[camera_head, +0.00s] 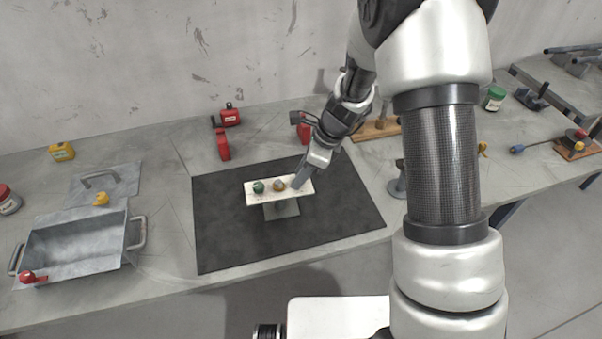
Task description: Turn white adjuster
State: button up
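A small pale panel (265,199) stands on a grey pedestal (282,210) on the black mat. A green round knob (259,187) sits at its left and an orange-brown knob (279,185) near its middle. My gripper (301,179) reaches down from the upper right to the panel's right end. Its fingers cover that part of the panel. I cannot make out a white adjuster; it may be hidden behind the fingers. I cannot tell whether the fingers are apart or closed on something.
The black mat (225,235) is otherwise clear around the pedestal. A metal bin (75,245) with a red item on its rim stands at left. Red tools (223,145) lie behind the mat. A wooden board (375,130) and a grey stand (398,185) are at right.

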grip_shut()
